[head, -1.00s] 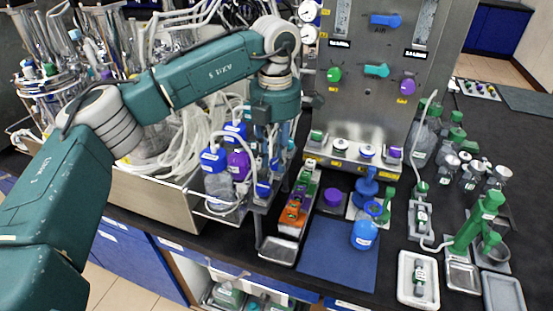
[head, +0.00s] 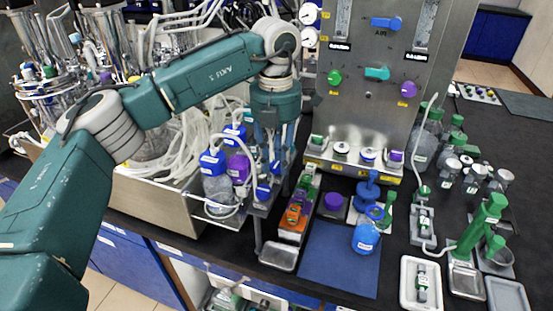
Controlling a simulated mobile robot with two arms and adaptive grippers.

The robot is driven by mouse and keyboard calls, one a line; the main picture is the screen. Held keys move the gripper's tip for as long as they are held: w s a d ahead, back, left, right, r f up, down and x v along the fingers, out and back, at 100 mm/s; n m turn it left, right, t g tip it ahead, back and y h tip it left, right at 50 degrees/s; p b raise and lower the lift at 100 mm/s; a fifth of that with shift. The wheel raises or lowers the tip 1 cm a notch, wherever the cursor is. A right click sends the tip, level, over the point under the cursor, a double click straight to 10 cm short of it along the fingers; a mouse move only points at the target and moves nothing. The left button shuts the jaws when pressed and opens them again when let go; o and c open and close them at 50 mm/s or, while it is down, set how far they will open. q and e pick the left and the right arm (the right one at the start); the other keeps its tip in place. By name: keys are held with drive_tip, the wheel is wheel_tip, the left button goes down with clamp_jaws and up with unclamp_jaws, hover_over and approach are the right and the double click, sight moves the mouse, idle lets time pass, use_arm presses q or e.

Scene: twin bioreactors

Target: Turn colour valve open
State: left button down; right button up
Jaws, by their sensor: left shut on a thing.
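My left gripper (head: 274,158) points down beside the bottle rack, in front of the left edge of the steel panel. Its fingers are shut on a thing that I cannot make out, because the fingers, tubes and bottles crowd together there. No part that I can surely call the colour valve shows. Close by are blue-capped bottles (head: 213,162) with white tubes and a small blue cap (head: 263,191). My right gripper is not in view.
The steel panel (head: 362,115) carries a blue handle (head: 387,22), a teal handle (head: 377,73), a green knob (head: 335,77) and a purple knob (head: 408,89). A blue mat (head: 338,262), a green stand (head: 482,225) and several bottles crowd the black bench.

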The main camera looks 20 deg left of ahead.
sight(274, 166)
use_arm(q)
drive_tip(key=shift+s, duration=0.1)
idle(0.3)
drive_tip(key=c, duration=1.7)
unclamp_jaws()
drive_tip(key=shift+f, duration=0.1)
drive_tip(key=shift+o, duration=1.2)
drive_tip(key=shift+s, duration=0.1)
drive_tip(key=shift+s+a, duration=0.1)
drive_tip(key=shift+r, duration=0.3)
wheel_tip(274, 166, up, 12)
drive_tip(key=shift+f, duration=0.15)
